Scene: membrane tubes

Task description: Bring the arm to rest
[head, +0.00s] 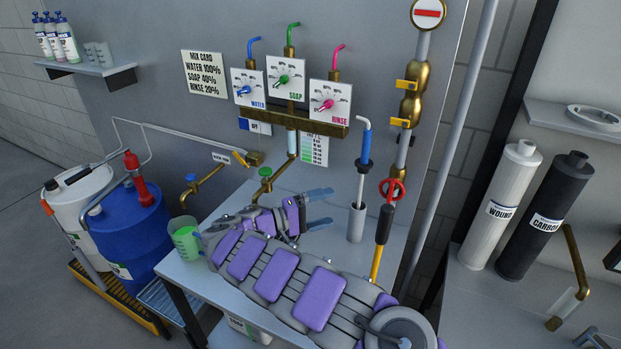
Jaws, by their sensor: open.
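My arm (275,275) shows in the head view, with purple pads on grey links. It reaches from the bottom right toward the upper left, then folds back at the elbow. My gripper (328,207) points right, over or in front of the grey bench (190,270). Its two blue-grey fingers are apart, with nothing seen between them. The gripper is left of a small grey holder (356,222) with a blue-topped tool. My arm hides much of the bench top. I cannot tell how high the arm is above it.
A measuring jug (187,240) with green liquid stands close left of my elbow. A red-and-black-handled tool (385,222) stands right of my gripper. Brass taps (203,184) project behind. White (500,205) and black (546,215) cartridges stand right; a blue drum (130,235) stands left.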

